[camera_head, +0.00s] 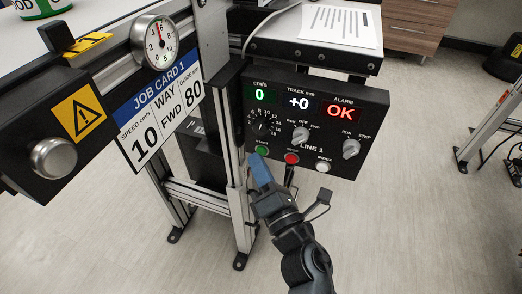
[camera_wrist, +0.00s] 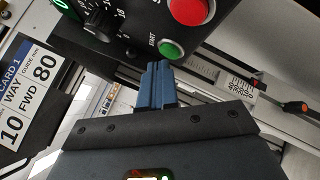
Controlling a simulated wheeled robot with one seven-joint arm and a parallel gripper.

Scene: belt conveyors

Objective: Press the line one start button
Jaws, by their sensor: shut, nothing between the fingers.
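The line 1 control panel (camera_head: 312,122) is a black box on the conveyor frame. Its green start button (camera_head: 262,150) is at the lower left of the panel, and it also shows in the wrist view (camera_wrist: 171,49) under the label START. My gripper (camera_head: 259,160) is shut and empty, its blue fingertips just below the green button. In the wrist view the fingertips (camera_wrist: 157,66) sit just below and left of the button; whether they touch it I cannot tell. The red stop button (camera_head: 291,158) is right of the green one.
The panel shows 0 cm/s, +0 mm and a red OK alarm display (camera_head: 341,111). A white button (camera_head: 323,166) and several knobs share the panel. The job card (camera_head: 161,114) reads speed 10, way FWD, guide 80. A dial gauge (camera_head: 159,43) stands at upper left.

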